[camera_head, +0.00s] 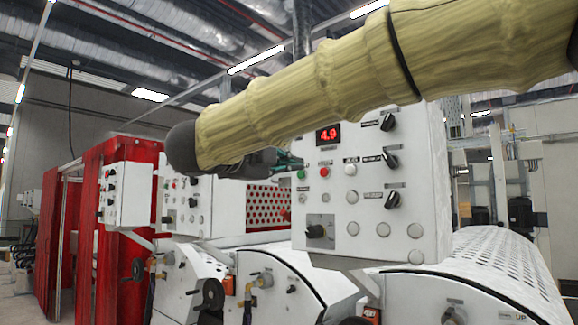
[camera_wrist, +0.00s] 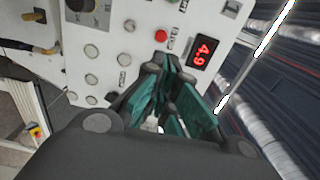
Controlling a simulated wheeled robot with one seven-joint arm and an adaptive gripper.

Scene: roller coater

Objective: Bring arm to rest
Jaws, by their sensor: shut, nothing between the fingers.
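My arm, in a yellow padded sleeve, crosses the head view from the upper right to a dark rounded joint at the left. My gripper (camera_head: 288,162) shows below the sleeve, dark with teal pads, in front of the white control panel (camera_head: 325,215). Part of it is hidden by the sleeve. In the wrist view my gripper (camera_wrist: 161,72) is shut and empty, its fingertips pointing at the panel near a red button (camera_wrist: 161,36). I cannot tell whether the fingertips touch the panel.
The panel carries a red 4.9 display (camera_head: 328,134), knobs and several buttons. Below stand white machine covers and a perforated drum guard (camera_head: 500,262). A smaller control box (camera_head: 127,195) and red curtains (camera_head: 92,215) stand at the left.

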